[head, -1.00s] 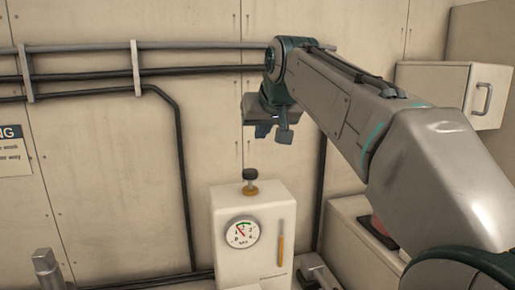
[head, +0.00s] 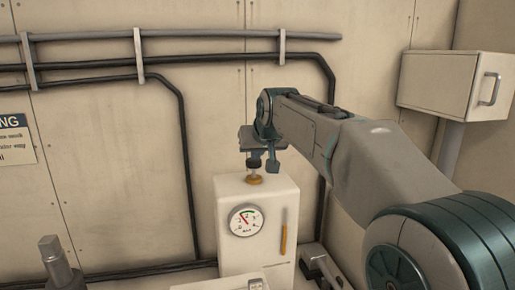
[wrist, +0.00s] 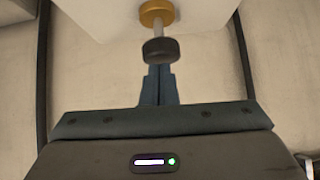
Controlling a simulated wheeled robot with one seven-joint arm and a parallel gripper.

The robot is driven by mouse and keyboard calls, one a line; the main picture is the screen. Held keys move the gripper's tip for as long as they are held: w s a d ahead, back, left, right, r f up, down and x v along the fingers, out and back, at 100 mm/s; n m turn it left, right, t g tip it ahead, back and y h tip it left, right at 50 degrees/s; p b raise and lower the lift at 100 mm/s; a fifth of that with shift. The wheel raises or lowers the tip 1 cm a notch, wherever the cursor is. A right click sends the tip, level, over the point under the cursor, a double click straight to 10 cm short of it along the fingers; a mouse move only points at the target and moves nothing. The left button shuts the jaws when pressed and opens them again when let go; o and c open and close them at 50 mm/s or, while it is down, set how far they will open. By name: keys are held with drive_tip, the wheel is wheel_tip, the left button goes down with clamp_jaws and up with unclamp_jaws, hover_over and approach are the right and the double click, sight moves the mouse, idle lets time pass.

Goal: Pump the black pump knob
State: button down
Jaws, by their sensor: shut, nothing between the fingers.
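The black pump knob (wrist: 160,50) sits on a short pale stem above a brass collar (wrist: 156,13) in the wrist view. My gripper (wrist: 159,70) is shut and empty, its blue fingertips right at the knob's near edge; I cannot tell whether they touch it. In the head view the brass collar (head: 254,180) is on top of a white pump box (head: 228,194). There my gripper (head: 271,166) is just above the box top, and its hand partly hides the knob. A round dial gauge (head: 246,220) is on the box front.
Dark pipes (head: 185,170) run along the wall behind. A white cabinet (head: 440,84) hangs at the right. A grey metal post (head: 54,262) stands at lower left.

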sight(257, 165)
drive_tip(key=shift+f+b, duration=1.2)
drive_tip(key=shift+f, duration=0.6)
drive_tip(key=s+d+r+p, duration=0.2)
drive_tip(key=s+r, duration=0.5)
drive_tip(key=r, duration=0.4)
drive_tip(key=shift+d+r+p, duration=0.15)
drive_tip(key=shift+d+p, duration=0.05)
drive_tip(key=shift+p, duration=0.25)
